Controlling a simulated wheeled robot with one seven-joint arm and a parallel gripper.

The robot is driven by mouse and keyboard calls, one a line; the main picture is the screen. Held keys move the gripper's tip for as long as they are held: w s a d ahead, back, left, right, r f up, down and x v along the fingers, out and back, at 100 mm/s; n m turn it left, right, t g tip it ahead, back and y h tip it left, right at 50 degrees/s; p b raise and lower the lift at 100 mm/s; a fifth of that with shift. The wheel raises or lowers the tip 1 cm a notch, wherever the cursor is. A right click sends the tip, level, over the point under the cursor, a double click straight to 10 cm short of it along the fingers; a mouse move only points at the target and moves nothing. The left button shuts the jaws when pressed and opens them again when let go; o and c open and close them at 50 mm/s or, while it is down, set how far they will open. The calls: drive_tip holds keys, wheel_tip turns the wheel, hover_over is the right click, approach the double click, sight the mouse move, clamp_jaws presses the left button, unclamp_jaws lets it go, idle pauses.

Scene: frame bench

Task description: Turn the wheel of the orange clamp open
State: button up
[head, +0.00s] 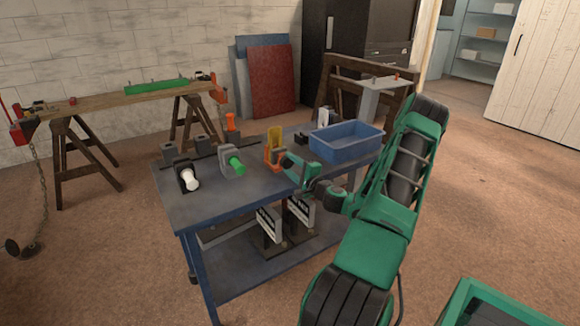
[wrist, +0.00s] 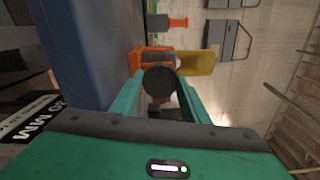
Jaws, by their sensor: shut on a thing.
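The orange clamp (head: 268,158) stands on the blue bench, with a yellow upright piece (head: 276,137) at its top. In the wrist view the orange clamp (wrist: 152,61) lies straight ahead, with the yellow piece (wrist: 197,63) to its right. A dark round wheel (wrist: 160,81) faces me in front of the clamp. My gripper (head: 287,160) reaches the clamp from the right. In the wrist view my gripper (wrist: 160,92) has its two green fingers on either side of the wheel, shut on it. The head view does not show the wheel clearly behind my fingers.
A blue bin (head: 346,153) stands on the bench close behind my gripper. To the left are a grey clamp with a green part (head: 236,163) and a dark one with a white part (head: 190,180). A smaller orange object (head: 231,122) stands at the back. The bench's front left is clear.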

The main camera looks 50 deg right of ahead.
drive_tip(key=n, duration=0.6)
drive_tip(key=shift+f, duration=0.15)
drive_tip(key=n, duration=0.6)
drive_tip(key=shift+s+f+n, duration=0.1)
drive_tip(key=shift+n, duration=0.2)
drive_tip(key=o, duration=1)
drive_tip(key=shift+o, duration=0.3)
drive_tip(key=v, duration=1)
drive_tip(key=shift+s, duration=0.25)
drive_tip(key=shift+a, duration=0.1)
